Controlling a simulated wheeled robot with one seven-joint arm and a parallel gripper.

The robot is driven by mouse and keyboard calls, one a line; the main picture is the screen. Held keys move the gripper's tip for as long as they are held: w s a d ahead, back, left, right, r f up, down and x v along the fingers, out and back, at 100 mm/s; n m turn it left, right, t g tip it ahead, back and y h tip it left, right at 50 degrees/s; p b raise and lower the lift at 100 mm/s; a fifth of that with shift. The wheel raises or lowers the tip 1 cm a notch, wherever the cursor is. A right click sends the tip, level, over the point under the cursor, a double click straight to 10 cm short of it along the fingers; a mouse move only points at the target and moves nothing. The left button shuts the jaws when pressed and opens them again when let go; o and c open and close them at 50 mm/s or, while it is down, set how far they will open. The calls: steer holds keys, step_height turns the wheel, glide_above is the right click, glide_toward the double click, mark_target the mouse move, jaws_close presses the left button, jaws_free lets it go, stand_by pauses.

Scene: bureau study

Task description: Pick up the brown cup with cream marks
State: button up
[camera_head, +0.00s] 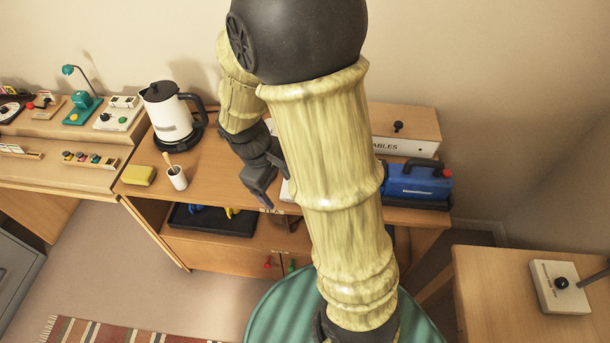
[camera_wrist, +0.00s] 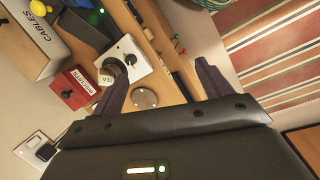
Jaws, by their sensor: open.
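I cannot clearly make out a brown cup with cream marks in either view. A dark brown shape (camera_head: 287,222) shows beside my arm near a TEA label, partly hidden; I cannot tell what it is. In the wrist view a small dark round thing (camera_wrist: 116,67) stands by a TEA label and a white box, also unclear. My gripper (camera_head: 264,198) is above the front of the wooden bureau. Its two fingers are spread with nothing between them in the wrist view (camera_wrist: 163,66).
The bureau top (camera_head: 215,165) holds a white kettle (camera_head: 170,115), a white pot with a brush (camera_head: 177,178), a yellow sponge (camera_head: 139,176) and a blue case (camera_head: 418,182). A CABLES drawer box (camera_head: 405,135) stands behind. A green round seat (camera_head: 275,310) is in front.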

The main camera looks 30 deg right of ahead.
steer(key=w+f+n+t+h+b, duration=0.2)
steer(key=w+f+n+h+b, duration=0.7)
steer(key=w, duration=0.5)
step_height(320, 180, down, 3)
steer(key=a+n+h, duration=0.1)
steer(key=n, duration=0.2)
steer(key=shift+w+h, duration=0.3)
steer(key=shift+h, duration=0.1)
steer(key=shift+d+r, duration=0.1)
steer(key=x, duration=1.2)
steer(key=shift+d, duration=0.1)
